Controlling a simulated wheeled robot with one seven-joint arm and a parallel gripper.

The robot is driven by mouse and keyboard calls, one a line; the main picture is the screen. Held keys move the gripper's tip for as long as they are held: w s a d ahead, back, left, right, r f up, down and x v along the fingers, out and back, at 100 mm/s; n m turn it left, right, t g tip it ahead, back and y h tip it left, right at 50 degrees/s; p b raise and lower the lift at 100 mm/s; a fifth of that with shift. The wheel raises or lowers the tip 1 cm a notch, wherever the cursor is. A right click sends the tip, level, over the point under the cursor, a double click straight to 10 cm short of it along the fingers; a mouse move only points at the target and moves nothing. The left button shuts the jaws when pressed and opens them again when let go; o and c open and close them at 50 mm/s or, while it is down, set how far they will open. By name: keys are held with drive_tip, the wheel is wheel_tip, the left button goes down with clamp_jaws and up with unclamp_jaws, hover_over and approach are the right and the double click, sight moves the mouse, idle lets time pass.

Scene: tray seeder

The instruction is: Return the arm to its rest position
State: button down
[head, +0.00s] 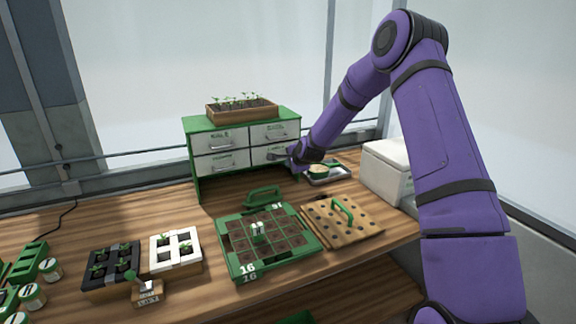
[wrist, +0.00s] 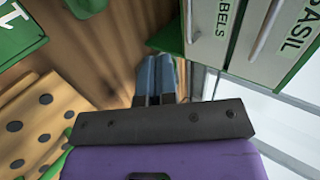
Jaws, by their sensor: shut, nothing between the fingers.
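My purple arm reaches from the right side of the head view over the bench. My gripper (head: 276,157) is in front of the right-hand drawers of the green and white drawer cabinet (head: 193,166). In the wrist view my gripper (wrist: 155,62) has its two blue-grey fingers together with nothing between them. The cabinet (wrist: 193,38) shows at the upper right there, with drawer fronts marked "LABELS" and "BASIL" and their bar handles beside the fingers. The drawers look closed in the head view, though my gripper hides part of the lower right one.
A green seed tray (head: 228,262) and a wooden dibber board (head: 370,222) with a green handle lie below my gripper. A white box (head: 385,165) stands right of the forearm. A small metal tray (head: 338,173) holds a round pot. A planter (head: 242,110) sits on the cabinet.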

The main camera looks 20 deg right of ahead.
drive_tip(key=s+a+r+n+g, duration=0.1)
drive_tip(key=s+a+r+n, duration=0.2)
drive_tip(key=s+r, duration=0.55)
drive_tip(key=s+a+r+n+g, duration=0.15)
drive_tip(key=s+r+n, duration=0.25)
drive_tip(key=s+r, duration=0.4)
drive_tip(key=s+a+r+n, duration=0.3)
drive_tip(key=s+r, duration=0.3)
drive_tip(key=s, duration=0.3)
drive_tip(key=s+a+r+n+g, duration=0.1)
drive_tip(key=s+n, duration=0.3)
drive_tip(key=s, duration=1)
drive_tip(key=s+r+n+g, duration=0.1)
drive_tip(key=s+r+n, duration=0.2)
drive_tip(key=s, duration=1.1)
drive_tip(key=shift+s+a+n+g, duration=0.3)
drive_tip(key=shift+a+n+g, duration=0.05)
drive_tip(key=shift+a+n, duration=0.05)
